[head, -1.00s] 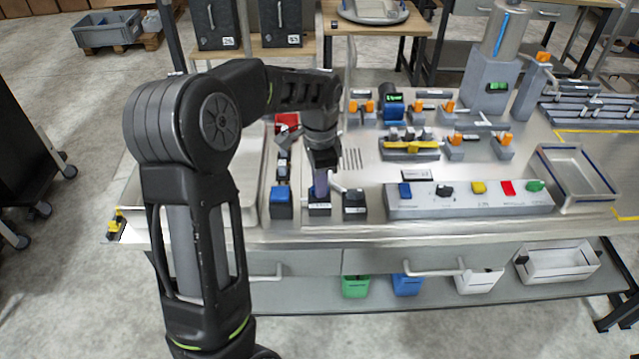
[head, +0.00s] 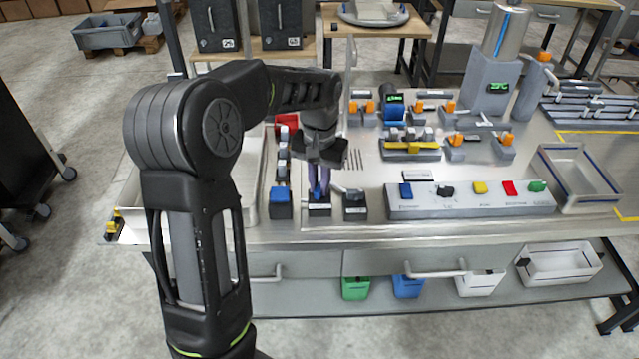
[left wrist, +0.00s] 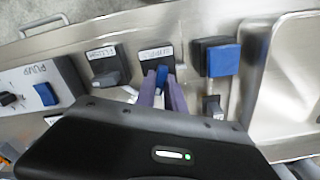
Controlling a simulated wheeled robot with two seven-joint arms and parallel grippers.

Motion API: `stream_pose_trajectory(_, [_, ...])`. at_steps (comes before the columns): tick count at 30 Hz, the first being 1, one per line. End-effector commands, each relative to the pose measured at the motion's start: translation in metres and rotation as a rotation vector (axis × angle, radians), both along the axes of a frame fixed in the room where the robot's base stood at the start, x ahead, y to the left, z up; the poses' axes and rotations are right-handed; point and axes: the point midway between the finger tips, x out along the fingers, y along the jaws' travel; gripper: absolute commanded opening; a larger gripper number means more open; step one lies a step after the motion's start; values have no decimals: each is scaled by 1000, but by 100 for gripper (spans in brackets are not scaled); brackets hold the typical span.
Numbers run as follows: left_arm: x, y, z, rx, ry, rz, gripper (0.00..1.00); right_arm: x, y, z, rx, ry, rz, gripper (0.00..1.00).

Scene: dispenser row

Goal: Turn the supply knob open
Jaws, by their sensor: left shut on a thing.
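The supply knob is a blue grip on a dark square base with a white label. In the left wrist view the blue knob (left wrist: 162,76) sits between my two purple-grey fingers, below the supply label. My left gripper (head: 319,190) comes down on the knob from above in the head view and is shut on it. A bit of the blue knob (head: 318,193) shows between the fingertips; the rest is hidden. The knob's exact angle is hard to tell. My right gripper is in neither view.
A dark flush knob (head: 354,198) is close to the right of the supply knob, and a blue square block (head: 280,196) close to the left. A grey panel with coloured switches (head: 470,202) lies further right. A tray rim (left wrist: 252,60) shows in the wrist view.

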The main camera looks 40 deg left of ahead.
Motion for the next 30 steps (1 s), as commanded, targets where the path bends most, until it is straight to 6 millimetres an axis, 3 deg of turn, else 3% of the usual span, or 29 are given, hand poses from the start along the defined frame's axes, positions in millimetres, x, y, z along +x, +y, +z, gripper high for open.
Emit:
stream_pose_trajectory(15, [0,1,1,1,-2,366,0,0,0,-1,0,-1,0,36])
stream_pose_trajectory(30, [1,1,1,1,-3,421,0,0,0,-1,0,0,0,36])
